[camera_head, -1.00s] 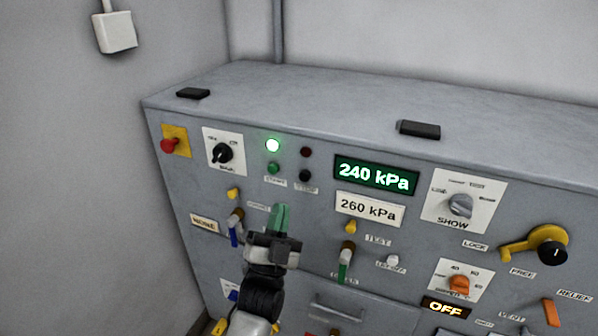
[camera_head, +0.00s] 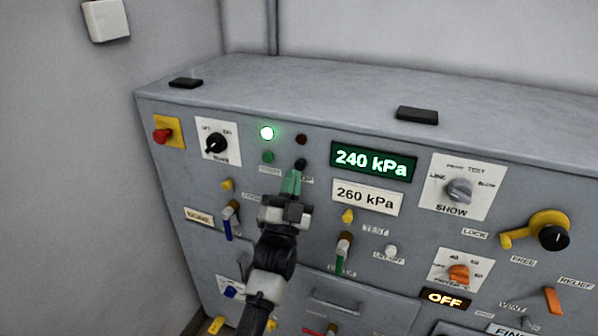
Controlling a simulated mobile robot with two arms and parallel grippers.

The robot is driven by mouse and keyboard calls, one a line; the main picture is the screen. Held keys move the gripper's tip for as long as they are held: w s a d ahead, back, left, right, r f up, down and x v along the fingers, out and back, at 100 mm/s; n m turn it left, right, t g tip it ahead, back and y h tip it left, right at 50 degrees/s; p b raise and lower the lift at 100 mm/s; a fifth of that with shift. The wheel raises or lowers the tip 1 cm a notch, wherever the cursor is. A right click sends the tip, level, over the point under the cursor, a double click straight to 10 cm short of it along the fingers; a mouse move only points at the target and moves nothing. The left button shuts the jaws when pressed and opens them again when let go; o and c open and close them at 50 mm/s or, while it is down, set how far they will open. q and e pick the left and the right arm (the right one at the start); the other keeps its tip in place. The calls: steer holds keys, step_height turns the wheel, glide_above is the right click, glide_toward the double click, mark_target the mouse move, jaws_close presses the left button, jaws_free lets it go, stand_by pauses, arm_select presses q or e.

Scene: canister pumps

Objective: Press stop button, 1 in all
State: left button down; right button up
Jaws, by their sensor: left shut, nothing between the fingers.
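The stop button is a small black button (camera_head: 300,164) on the upper left of the grey panel front, right of the green start button (camera_head: 267,157). Its label is partly covered by my gripper. My left gripper (camera_head: 292,182) has green fingertips that are shut and empty. The tips are just below the black button in the picture; whether they touch it I cannot tell. Above the buttons, a green lamp (camera_head: 267,133) is lit and a dark red lamp (camera_head: 302,139) is unlit. My right gripper is not in view.
A green display (camera_head: 374,160) reads 240 kPa, above a white plate (camera_head: 366,197) reading 260 kPa. A red button on yellow (camera_head: 163,135) and a black rotary knob (camera_head: 216,143) are to the left.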

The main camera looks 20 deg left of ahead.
arm_select(q)
steer(key=shift+w, duration=0.45)
stand_by(0.4)
stand_by(1.2)
steer(key=shift+w, duration=0.1)
steer(key=shift+w, duration=0.35)
steer(key=shift+w+a+b, duration=0.1)
steer(key=shift+w+b, duration=0.35)
steer(key=shift+b, duration=0.05)
stand_by(0.8)
steer(key=shift+s+r, duration=0.1)
steer(key=shift+s+p, duration=0.45)
steer(key=shift+s, duration=0.4)
